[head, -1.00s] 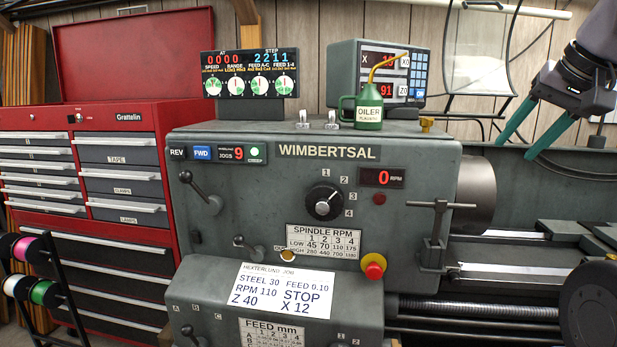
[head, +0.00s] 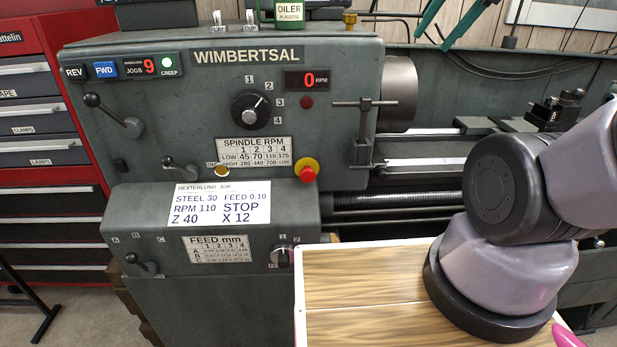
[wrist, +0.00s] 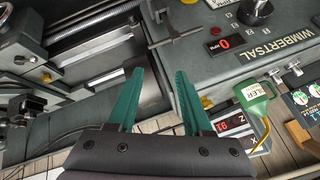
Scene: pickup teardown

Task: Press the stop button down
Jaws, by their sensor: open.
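The stop button (head: 307,173) is a red mushroom head on a yellow collar. It sits on the lower right of the grey lathe headstock (head: 215,90), right of the spindle RPM plate, in the head view. A sliver of red at the top edge of the wrist view may be it, but I cannot tell. My gripper (head: 432,42) shows only its teal fingers at the top of the head view, above and right of the button and well apart from it. In the wrist view my gripper (wrist: 158,73) is open, with nothing between the fingers.
A lever with a crossbar (head: 364,130) stands out right of the button. The grey chuck (head: 398,92) and lathe bed lie farther right. The green oiler (head: 289,12) stands on the headstock. A wood-grained top with a white edge (head: 350,275) is below in front.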

